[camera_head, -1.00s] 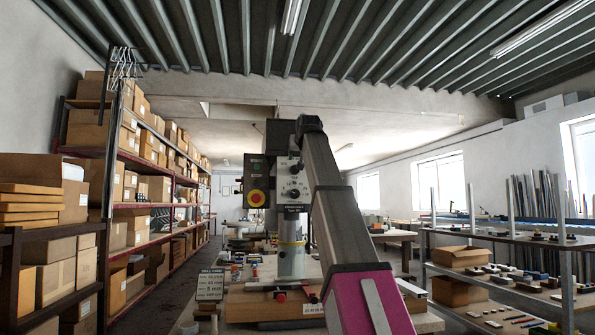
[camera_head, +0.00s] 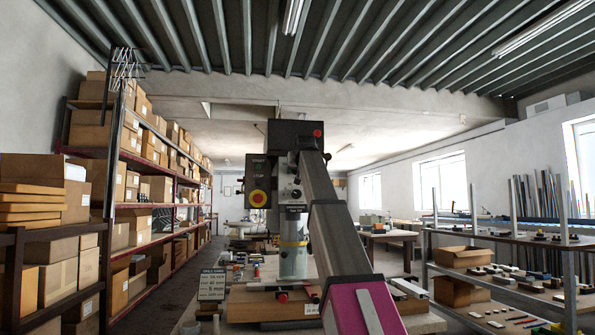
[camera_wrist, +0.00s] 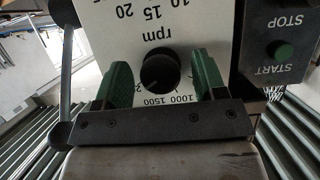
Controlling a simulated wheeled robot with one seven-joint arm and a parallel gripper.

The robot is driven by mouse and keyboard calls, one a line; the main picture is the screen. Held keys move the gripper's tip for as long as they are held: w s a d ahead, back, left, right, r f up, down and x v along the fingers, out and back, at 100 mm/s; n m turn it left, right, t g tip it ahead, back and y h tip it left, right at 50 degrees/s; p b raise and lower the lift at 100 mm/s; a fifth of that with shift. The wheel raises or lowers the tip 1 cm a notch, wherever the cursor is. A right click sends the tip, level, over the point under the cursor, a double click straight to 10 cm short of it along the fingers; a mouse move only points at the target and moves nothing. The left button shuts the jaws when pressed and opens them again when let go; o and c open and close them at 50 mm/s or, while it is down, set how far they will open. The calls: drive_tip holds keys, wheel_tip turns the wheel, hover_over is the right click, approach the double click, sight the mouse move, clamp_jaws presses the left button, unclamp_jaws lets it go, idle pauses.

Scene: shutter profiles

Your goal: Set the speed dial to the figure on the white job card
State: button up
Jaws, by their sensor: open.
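The speed dial is a round black knob (camera_wrist: 160,71) on the drill's white front plate (camera_wrist: 185,24). In the wrist view, my gripper (camera_wrist: 162,78) is open, with one green finger on each side of the knob. Gaps show between the fingers and the knob. The figures 1000 and 1500 show below the knob and "rpm" above it; other figures are partly hidden. I cannot tell where the pointer stands. In the head view, my arm largely covers the dial. A white card (camera_head: 211,284) stands left of the drill column; its print is too small to read surely.
A box with a green START button (camera_wrist: 284,51) and a STOP label is beside the plate. A lever (camera_wrist: 66,75) runs beside the plate. Shelves with boxes (camera_head: 60,270) line the left.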

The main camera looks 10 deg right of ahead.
drive_tip(key=c, duration=0.9)
drive_tip(key=shift+a+f+n+t+h, duration=0.1)
drive_tip(key=shift+n+t+h, duration=0.25)
drive_tip(key=shift+n+h, duration=1.15)
drive_tip(key=shift+d+r+n+t+h, duration=0.1)
drive_tip(key=shift+n+t+h, duration=0.45)
drive_tip(key=shift+n, duration=1.75)
drive_tip(key=shift+a+f+n+t+h, duration=0.1)
drive_tip(key=shift+n+t+h, duration=0.1)
drive_tip(key=shift+n+h, duration=1.35)
drive_tip(key=shift+n+y, duration=0.4)
drive_tip(key=shift+n, duration=0.15)
